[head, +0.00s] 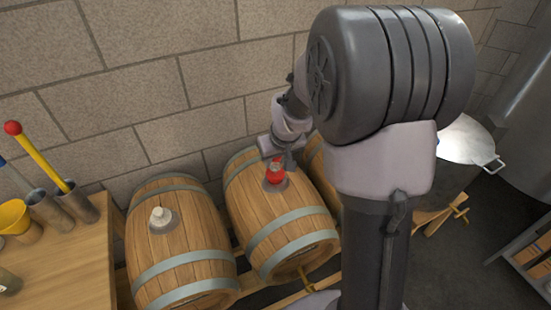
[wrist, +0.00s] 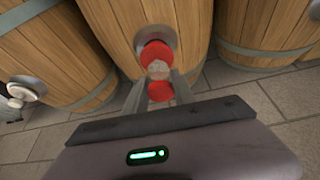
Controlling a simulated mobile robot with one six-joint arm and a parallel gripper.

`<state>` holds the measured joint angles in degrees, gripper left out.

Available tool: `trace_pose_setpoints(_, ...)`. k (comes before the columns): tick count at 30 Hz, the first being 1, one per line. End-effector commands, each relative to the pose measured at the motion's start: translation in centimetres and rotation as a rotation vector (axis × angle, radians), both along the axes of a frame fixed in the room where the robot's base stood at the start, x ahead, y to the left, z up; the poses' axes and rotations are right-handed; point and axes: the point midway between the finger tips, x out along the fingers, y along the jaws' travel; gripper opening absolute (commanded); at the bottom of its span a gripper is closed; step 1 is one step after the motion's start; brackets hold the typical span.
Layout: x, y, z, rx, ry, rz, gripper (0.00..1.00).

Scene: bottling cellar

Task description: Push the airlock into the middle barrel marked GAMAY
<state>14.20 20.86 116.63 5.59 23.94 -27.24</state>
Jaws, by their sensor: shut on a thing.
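The airlock is red at both ends with a pale clear middle. It shows in the head view (head: 274,173) and in the wrist view (wrist: 157,70). My gripper (head: 279,160) is shut on it; the two fingers flank it in the wrist view (wrist: 160,88). Its far red end is at the grey bung plate on top of the middle barrel (head: 262,205). I cannot tell how deep it sits in the hole. No GAMAY lettering is readable.
A left barrel (head: 180,255) carries a pale stopper (head: 160,216) on its grey plate. A third barrel (head: 318,172) is mostly hidden behind my arm. A wooden table (head: 75,260) at left holds metal cups and a yellow bucket (head: 14,217). A stone wall stands behind.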

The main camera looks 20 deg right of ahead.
Motion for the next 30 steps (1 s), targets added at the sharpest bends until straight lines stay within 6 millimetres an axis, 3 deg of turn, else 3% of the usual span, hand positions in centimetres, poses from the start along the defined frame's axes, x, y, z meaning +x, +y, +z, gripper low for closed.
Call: trace_pose_setpoints(30,0.0,0.0,-1.5,0.0,-0.001,0.0,0.0)
